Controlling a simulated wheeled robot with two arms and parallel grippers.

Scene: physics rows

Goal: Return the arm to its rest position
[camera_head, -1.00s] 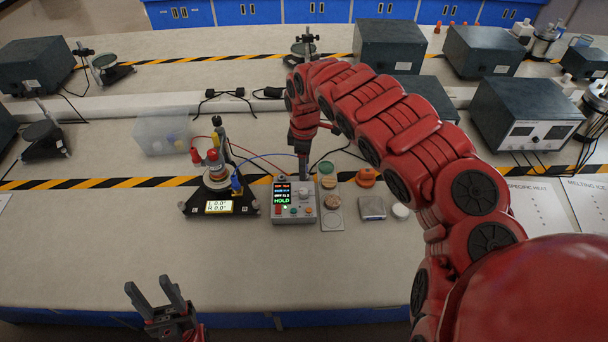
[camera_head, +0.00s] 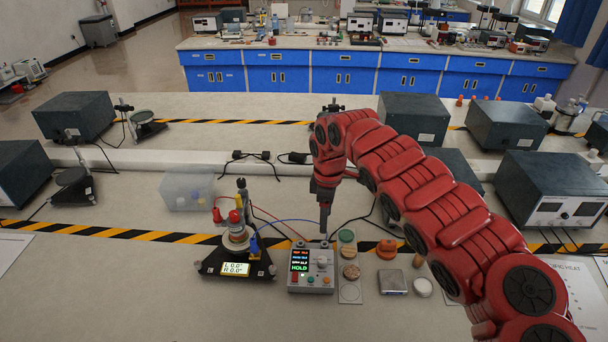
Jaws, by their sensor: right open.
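My right arm (camera_head: 435,195) is red and segmented. It comes in from the lower right, arches over the bench and bends down near the middle. My right gripper (camera_head: 324,226) points down and is open, just above the back of the small grey control box (camera_head: 311,284) with a lit display reading HOLD. Its fingers look narrow from here, and I cannot tell whether they touch the box. The instrument on a black triangular base (camera_head: 237,262) stands left of the box, with red, blue and black cables. My left gripper is out of view.
Right of the box are a strip with round samples (camera_head: 349,292), an orange knob-like piece (camera_head: 386,249), a metal block (camera_head: 392,282) and a white disc (camera_head: 423,287). A clear bin (camera_head: 187,190) stands behind left.

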